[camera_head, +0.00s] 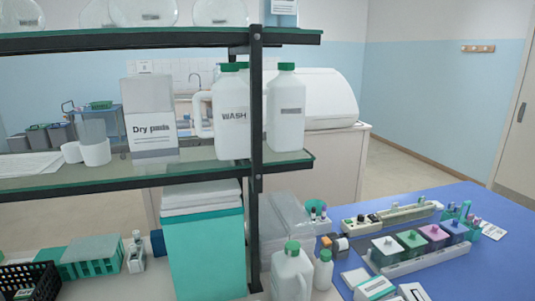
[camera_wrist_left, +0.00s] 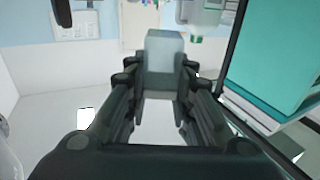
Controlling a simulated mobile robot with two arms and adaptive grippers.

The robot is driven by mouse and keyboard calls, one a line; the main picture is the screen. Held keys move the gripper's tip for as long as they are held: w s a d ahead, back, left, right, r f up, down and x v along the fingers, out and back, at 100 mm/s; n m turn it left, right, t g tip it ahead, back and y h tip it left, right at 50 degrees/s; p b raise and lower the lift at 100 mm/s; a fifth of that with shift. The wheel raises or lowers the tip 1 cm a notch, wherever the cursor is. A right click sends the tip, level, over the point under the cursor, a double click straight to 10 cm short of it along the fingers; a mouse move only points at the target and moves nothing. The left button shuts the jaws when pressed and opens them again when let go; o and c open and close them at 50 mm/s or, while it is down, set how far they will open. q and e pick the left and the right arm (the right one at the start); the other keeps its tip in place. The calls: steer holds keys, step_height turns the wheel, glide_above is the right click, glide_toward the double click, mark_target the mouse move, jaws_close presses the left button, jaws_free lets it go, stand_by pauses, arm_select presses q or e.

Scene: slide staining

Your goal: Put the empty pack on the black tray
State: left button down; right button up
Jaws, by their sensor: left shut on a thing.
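My left gripper (camera_wrist_left: 161,78) shows only in the left wrist view, its fingers closed on the sides of a pale grey block-shaped pack (camera_wrist_left: 164,48). The pack stands out beyond the fingertips; no label shows on it, and I cannot see whether it is empty. A black tray-like basket (camera_head: 32,282) with perforated walls is at the lower left corner of the head view, partly cut off by the frame edge. My right gripper is in neither view.
A teal box (camera_head: 205,250) stands under the glass shelf; a teal box also shows in the wrist view (camera_wrist_left: 275,55). Green racks (camera_head: 92,257) sit beside the basket. The shelf post (camera_head: 255,130) and bottles (camera_head: 291,272) crowd the middle. A blue mat (camera_head: 480,265) holds staining jars at right.

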arm_select(q)
steer(key=shift+w+n+t+y, duration=0.6)
steer(key=shift+n+t+y, duration=0.4)
steer(key=shift+t+y, duration=0.1)
steer(key=w+a+f+n+t+y, duration=0.2)
steer(key=n+y, duration=0.5)
steer(key=y, duration=0.4)
steer(key=shift+a+f+n+t, duration=0.45)
steer(key=shift+a+t, duration=0.65)
steer(key=shift+a, duration=0.5)
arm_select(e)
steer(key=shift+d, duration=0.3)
arm_select(q)
steer(key=shift+a+y, duration=0.1)
steer(key=shift+y, duration=0.2)
